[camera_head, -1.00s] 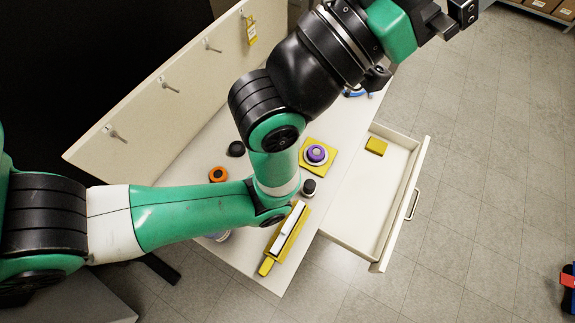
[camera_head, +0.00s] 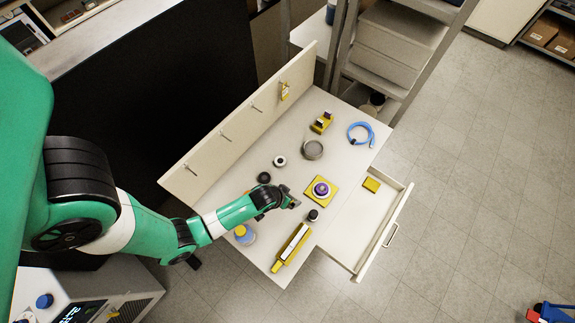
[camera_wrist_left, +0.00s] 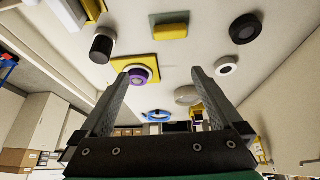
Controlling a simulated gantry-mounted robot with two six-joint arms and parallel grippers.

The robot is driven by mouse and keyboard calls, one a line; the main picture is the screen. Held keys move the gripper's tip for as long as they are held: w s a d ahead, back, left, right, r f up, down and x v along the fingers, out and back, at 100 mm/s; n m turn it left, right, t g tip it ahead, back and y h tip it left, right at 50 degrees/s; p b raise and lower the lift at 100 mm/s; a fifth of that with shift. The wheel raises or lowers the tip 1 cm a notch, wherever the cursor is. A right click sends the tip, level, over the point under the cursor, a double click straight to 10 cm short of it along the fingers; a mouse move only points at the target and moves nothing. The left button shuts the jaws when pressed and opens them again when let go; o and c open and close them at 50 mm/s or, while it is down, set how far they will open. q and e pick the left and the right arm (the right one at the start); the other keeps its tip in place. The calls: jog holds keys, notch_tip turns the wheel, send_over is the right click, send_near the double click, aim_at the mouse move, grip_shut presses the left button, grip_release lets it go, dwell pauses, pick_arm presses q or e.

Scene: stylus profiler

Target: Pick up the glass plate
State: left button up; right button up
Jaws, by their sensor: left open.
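I cannot make out the glass plate for certain. In the left wrist view a dull grey-green flat piece (camera_wrist_left: 170,17) lies on a small yellow block (camera_wrist_left: 171,32) at the top middle, and it may be the plate. In the head view my left gripper and forearm cover that part of the table. My left gripper (camera_head: 295,202) is open and empty above the white table (camera_head: 222,188). In the left wrist view its two fingers (camera_wrist_left: 160,73) stand wide apart, with nothing between them. My right gripper is in neither view.
A purple-topped knob (camera_head: 321,189) on a yellow base and a small black-capped item (camera_head: 313,215) stand close right of the gripper. A yellow tray with a white bar (camera_head: 291,244) lies in front. A blue hose (camera_head: 361,134) lies behind. The drawer (camera_head: 377,244) is open.

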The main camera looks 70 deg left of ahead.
pick_arm(q)
jog(key=s+g, duration=0.1)
jog(key=s, duration=0.4)
jog(key=b+x, duration=0.3)
jog(key=x, duration=0.1)
jog(key=b+x, duration=0.2)
jog(key=x, duration=0.1)
jog(key=shift+w+d+b, duration=0.2)
jog(key=shift+d+b, duration=0.1)
jog(key=shift+d, duration=0.15)
jog(key=shift+w+a, duration=0.1)
jog(key=b+x, duration=0.4)
jog(key=x, duration=0.1)
jog(key=shift+w+r, duration=0.1)
jog(key=shift+w, duration=0.3)
jog(key=shift+r, duration=0.1)
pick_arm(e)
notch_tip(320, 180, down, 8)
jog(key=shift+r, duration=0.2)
pick_arm(q)
jog(key=c, duration=1.1)
